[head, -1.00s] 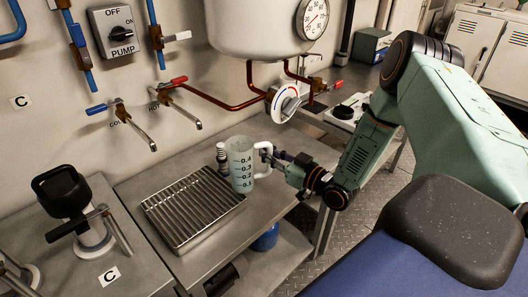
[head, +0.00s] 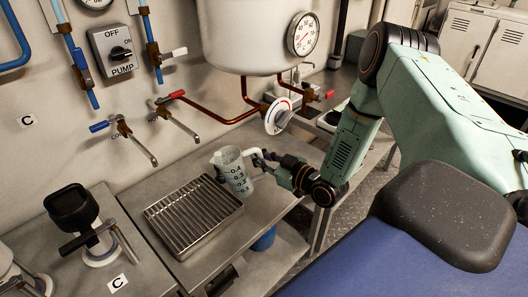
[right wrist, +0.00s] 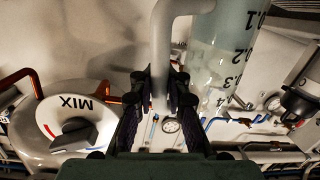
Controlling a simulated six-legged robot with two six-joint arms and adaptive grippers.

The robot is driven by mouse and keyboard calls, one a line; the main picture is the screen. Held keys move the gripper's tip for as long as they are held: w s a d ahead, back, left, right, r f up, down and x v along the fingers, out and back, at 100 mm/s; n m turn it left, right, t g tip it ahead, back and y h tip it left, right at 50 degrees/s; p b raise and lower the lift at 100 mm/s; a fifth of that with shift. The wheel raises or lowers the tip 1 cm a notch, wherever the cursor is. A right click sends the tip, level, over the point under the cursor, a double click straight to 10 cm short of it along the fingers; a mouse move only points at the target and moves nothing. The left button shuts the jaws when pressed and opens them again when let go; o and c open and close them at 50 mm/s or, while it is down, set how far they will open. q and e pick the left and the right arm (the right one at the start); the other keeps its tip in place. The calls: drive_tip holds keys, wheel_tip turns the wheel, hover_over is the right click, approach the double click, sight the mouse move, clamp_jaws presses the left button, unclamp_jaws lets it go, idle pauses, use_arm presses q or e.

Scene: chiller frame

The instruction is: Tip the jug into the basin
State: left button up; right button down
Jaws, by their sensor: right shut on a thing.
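The jug (head: 236,174) is clear with dark measuring marks and a white handle. It is tilted to the left, its mouth toward the upper left, close to the right back corner of the basin (head: 214,238). The basin is a shallow metal tray with a slatted grate. My right gripper (head: 264,160) is shut on the jug's handle, to the right of the jug. In the right wrist view the fingers (right wrist: 158,104) close around the white handle, with the marked jug wall (right wrist: 222,50) beside it. I cannot see any liquid leaving the jug. My left gripper is not in view.
Two taps, one blue-handled (head: 122,130) and one red-handled (head: 178,116), stick out of the wall behind the basin. A white tank (head: 250,35) with a gauge and a mixing dial (head: 278,117) hang above. A black-topped device (head: 74,209) stands at left.

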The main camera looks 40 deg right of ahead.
sight(249, 154)
drive_tip(key=a+r+n+g+h+p, duration=0.1)
drive_tip(key=p, duration=0.2)
drive_tip(key=w+a+r+n+g+h+p, duration=0.1)
drive_tip(key=n+p, duration=0.1)
drive_tip(key=p, duration=0.2)
drive_tip(key=shift+w+a+r+n, duration=0.1)
drive_tip(key=shift+a+r+n, duration=0.05)
drive_tip(key=shift+a+n, duration=0.2)
drive_tip(key=shift+w+a+g+p, duration=0.1)
drive_tip(key=shift+g+p, duration=0.3)
drive_tip(key=shift+p, duration=0.2)
drive_tip(key=shift+f, duration=0.2)
drive_tip(key=shift+b, duration=0.3)
